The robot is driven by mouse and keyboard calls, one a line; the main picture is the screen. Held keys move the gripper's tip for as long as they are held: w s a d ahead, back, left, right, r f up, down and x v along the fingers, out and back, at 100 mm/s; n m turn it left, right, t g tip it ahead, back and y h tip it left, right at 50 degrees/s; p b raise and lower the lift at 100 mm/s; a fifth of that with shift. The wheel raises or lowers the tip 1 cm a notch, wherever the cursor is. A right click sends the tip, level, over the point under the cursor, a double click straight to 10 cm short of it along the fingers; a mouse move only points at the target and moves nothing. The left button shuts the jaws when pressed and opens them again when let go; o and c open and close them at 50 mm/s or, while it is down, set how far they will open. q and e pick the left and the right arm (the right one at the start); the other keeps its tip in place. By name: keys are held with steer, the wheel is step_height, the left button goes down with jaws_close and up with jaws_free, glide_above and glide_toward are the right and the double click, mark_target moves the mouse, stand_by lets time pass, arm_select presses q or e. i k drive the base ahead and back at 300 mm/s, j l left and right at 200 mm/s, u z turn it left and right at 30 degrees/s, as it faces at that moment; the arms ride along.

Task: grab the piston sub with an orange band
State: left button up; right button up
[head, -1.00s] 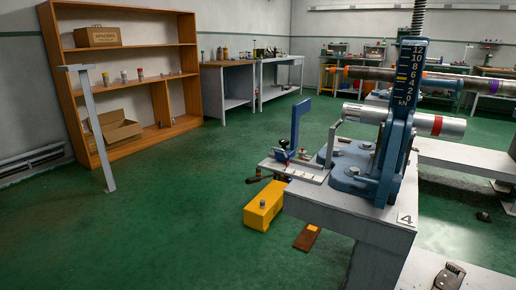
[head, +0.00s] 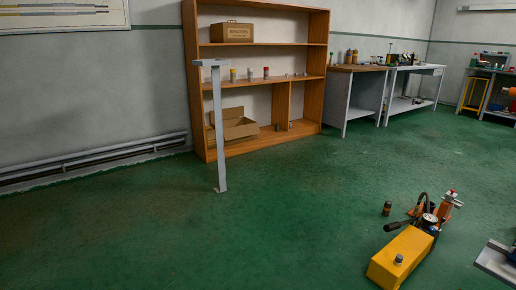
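Several small cylinders stand on the middle shelf of the wooden shelf unit (head: 203,110). One pale cylinder has a yellowish top (head: 233,75). Two others have reddish tops, one in the middle (head: 250,74) and one farther right (head: 266,72). Small grey pieces stand to their right. At this size I cannot tell whether any of them is a piston sub with an orange band. A small dark cylinder with a brownish-orange tint (head: 387,208) stands on the floor at the right. Neither of my grippers is in view.
A yellow hand pump (head: 400,256) with a gauge and hose lies on the floor at lower right. A grey post stand (head: 219,130) is before the shelf unit. An open cardboard box (head: 237,129) is on a lower shelf. Benches (head: 364,92) stand behind. The middle floor is clear.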

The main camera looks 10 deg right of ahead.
mark_target(386, 211)
steer(key=i+j+z, duration=0.1)
steer(key=i, duration=1.05)
steer(key=i+l+z, duration=0.2)
steer(key=i, duration=0.35)
steer(key=i+j+z, duration=0.15)
steer(key=i, duration=0.45)
steer(key=i+z, duration=0.2)
steer(key=i, duration=0.35)
steer(key=i+j+z, duration=0.15)
steer(key=i, duration=0.4)
steer(key=i+j+z, duration=0.2)
steer(key=i, duration=0.4)
steer(key=i+z, duration=0.25)
steer(key=i, duration=0.55)
steer(key=i+j+z, duration=0.25)
steer(key=i, duration=0.5)
steer(key=i+z, duration=0.4)
steer(key=i+j+z, duration=0.1)
steer(key=z, duration=0.35)
steer(key=i+j+z, duration=0.25)
steer(key=i+z, duration=0.15)
